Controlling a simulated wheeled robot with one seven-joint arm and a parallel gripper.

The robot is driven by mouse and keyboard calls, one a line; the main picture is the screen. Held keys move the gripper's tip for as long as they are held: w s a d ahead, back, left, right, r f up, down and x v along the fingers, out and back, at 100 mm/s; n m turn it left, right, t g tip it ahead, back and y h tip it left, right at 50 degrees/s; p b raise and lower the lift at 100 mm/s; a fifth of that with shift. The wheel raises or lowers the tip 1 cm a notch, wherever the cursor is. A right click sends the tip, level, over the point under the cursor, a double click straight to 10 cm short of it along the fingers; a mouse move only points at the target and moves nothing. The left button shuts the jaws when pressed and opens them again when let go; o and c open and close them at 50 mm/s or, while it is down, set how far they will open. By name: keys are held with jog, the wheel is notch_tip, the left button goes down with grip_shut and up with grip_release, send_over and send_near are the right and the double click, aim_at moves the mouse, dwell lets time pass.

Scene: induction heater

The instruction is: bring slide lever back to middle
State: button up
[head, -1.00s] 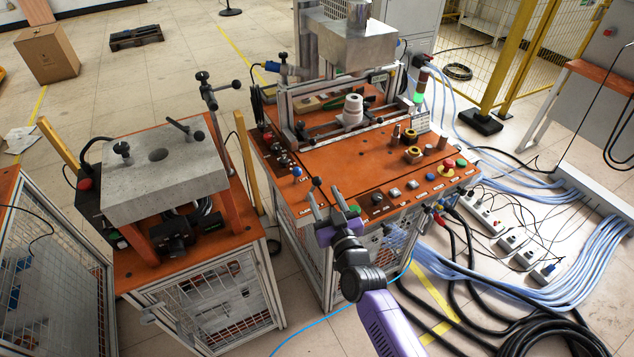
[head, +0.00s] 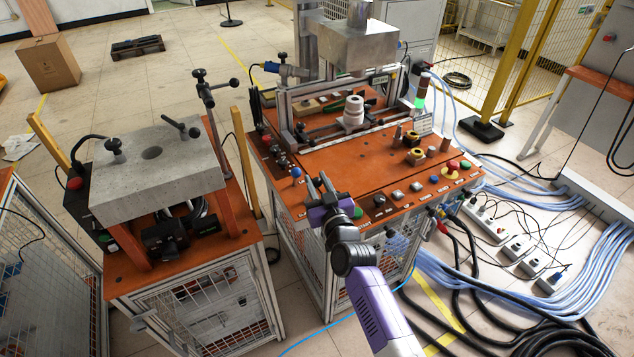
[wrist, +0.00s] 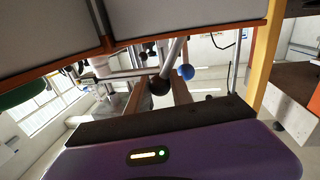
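Two ball-topped levers stand at the front left corner of the orange-topped machine (head: 360,165). One lever has a blue knob (head: 296,172), which also shows in the wrist view (wrist: 186,71). The other has a black knob (wrist: 158,85) on a metal rod in the wrist view; in the head view it is hard to separate from my fingers. I cannot tell which is the slide lever. My gripper (head: 320,184) is open at the corner. In the wrist view the black knob shows between its two fingers, with no clear contact.
Push buttons (head: 398,193) line the machine's front edge to the right of my gripper. A stand with a grey block (head: 160,180) is at the left, with a gap between. Cables (head: 520,280) cover the floor at the right.

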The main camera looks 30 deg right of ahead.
grip_shut()
dwell(1.1)
